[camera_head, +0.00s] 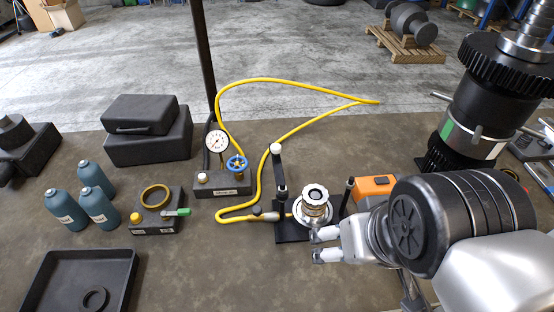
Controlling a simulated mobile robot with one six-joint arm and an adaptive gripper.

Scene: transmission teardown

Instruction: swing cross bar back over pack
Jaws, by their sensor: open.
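A small black press fixture (290,236) stands on the table right of centre. A round silver and white pack (313,204) sits on it, its top uncovered. The black cross bar (279,170) extends back from the left post, away from the pack, with a white knob (276,149) at its far end. A second dark post (348,188) stands right of the pack. My gripper (317,246) is open and empty, just in front of the pack, with its two pale fingertips pointing left. The fixture's right front side is partly hidden behind my gripper and arm.
A yellow hose (262,165) runs behind and left of the fixture, from a gauge block with a blue valve (236,165). An orange block (374,187) stands close on the right. A large transmission unit (468,130) is farther right. Free table lies front left of the fixture.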

